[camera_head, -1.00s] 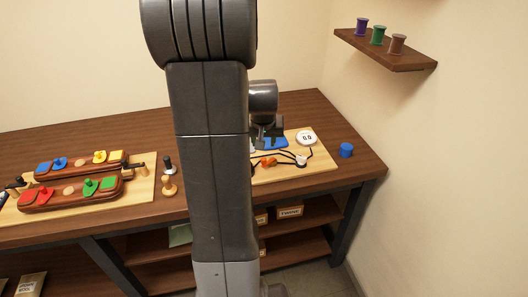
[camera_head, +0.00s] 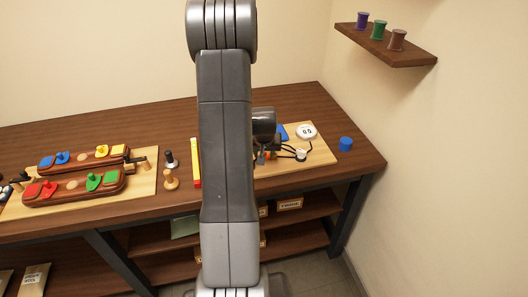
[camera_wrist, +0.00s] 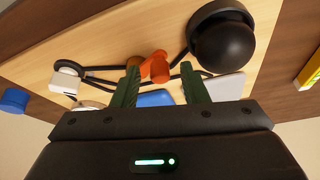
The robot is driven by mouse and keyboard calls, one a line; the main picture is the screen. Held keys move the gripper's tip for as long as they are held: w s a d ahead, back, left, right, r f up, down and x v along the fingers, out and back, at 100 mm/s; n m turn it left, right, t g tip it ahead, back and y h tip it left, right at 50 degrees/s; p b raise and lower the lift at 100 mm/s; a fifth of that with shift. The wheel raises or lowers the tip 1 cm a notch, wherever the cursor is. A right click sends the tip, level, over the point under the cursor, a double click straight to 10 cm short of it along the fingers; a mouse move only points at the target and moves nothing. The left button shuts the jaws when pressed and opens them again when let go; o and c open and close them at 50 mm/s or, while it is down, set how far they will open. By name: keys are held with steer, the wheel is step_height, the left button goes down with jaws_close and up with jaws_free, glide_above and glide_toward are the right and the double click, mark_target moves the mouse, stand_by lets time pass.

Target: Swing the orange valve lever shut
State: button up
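The orange valve lever (camera_wrist: 155,66) shows in the wrist view between and just beyond my fingertips, closer to the left finger. I cannot tell whether that finger touches it. A sliver of orange (camera_head: 271,155) shows beside my arm in the head view. My gripper (camera_wrist: 160,84) is open, with its two dark green fingers apart and nothing held between them. In the head view my gripper (camera_head: 261,157) is small and partly hidden behind my arm, low over the wooden board (camera_head: 322,157).
Black hoses (camera_wrist: 100,68) run beside the lever to a white-capped fitting (camera_wrist: 66,80). A large black ball (camera_wrist: 224,42) stands close on the right in the wrist view. A white gauge (camera_head: 306,131), a blue cup (camera_head: 345,144) and a red-yellow strip (camera_head: 196,165) are nearby.

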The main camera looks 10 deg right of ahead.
jaws_close()
